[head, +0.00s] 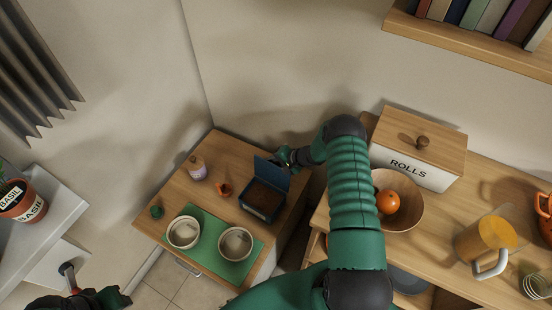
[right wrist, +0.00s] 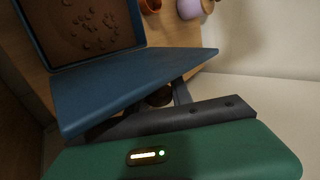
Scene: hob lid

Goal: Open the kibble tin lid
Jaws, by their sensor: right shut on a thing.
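The kibble tin (head: 262,199) is a dark blue box on the low wooden cabinet, with brown kibble inside. Its blue lid (head: 271,173) stands raised at the back edge, so the inside shows. In the right wrist view the lid (right wrist: 130,88) slants across the picture beside the open tin, with kibble (right wrist: 90,25) visible. My right gripper (head: 291,158) is at the outer side of the lid, shut on its dark round knob (right wrist: 159,97). My left gripper (head: 80,299) is at the bottom left, away from the tin; its fingers are unclear.
A higher counter at right holds a rolls box (head: 416,150), a fruit bowl (head: 407,212) and a pitcher (head: 478,240).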

